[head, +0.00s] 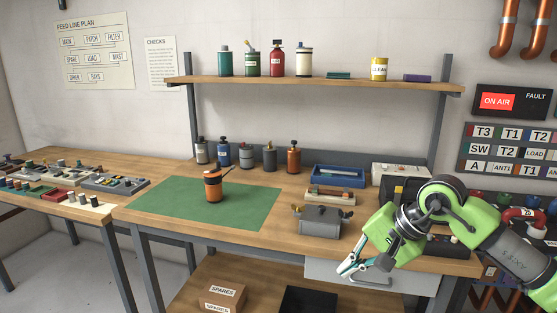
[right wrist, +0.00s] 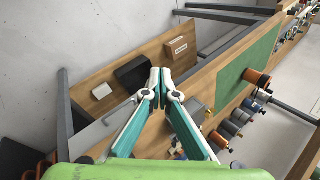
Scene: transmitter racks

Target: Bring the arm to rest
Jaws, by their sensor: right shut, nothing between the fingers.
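My right arm (head: 490,235), green and dark grey, comes in from the right in the head view. Its right gripper (head: 345,272) hangs at the front edge of the workbench (head: 270,238), in front of the pale drawer front. The white and teal fingers point down and to the left. In the right wrist view the fingertips of this gripper (right wrist: 160,72) meet, shut with nothing between them. My left arm and gripper are not in view.
An orange canister (head: 212,188) stands on the green mat (head: 165,203). A grey vise-like block (head: 325,220) and a blue tray (head: 338,177) are near the arm. A shelf (head: 315,90) hangs above. Spares boxes (head: 222,298) sit below. The mat's left part is clear.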

